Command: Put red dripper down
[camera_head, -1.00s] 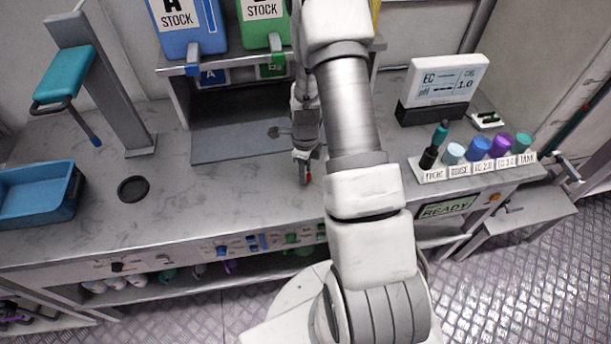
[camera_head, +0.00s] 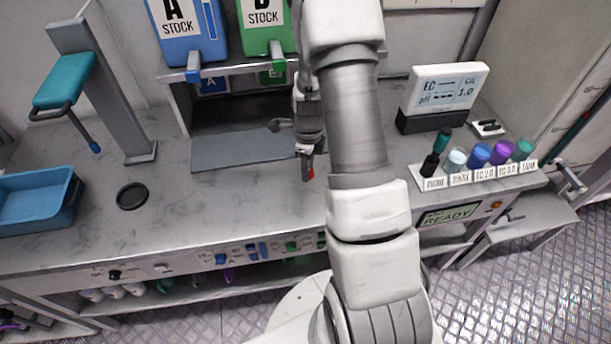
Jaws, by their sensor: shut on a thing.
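My gripper (camera_head: 306,163) hangs over the bench top, just in front of the dark grey mat and left of my arm. It is shut on the red dripper (camera_head: 311,173), of which only a small red piece shows at the fingertips. The rest of the dripper is hidden by the fingers. I cannot tell whether its tip touches the bench top (camera_head: 230,207).
A black ring (camera_head: 131,196) and a blue tray (camera_head: 38,200) lie to the left. A teal-armed stand (camera_head: 105,100) is behind them. Blue (camera_head: 188,32) and green (camera_head: 265,26) stock tanks stand at the back. A labelled rack (camera_head: 478,176) with several coloured vessels and a meter display (camera_head: 447,90) are on the right.

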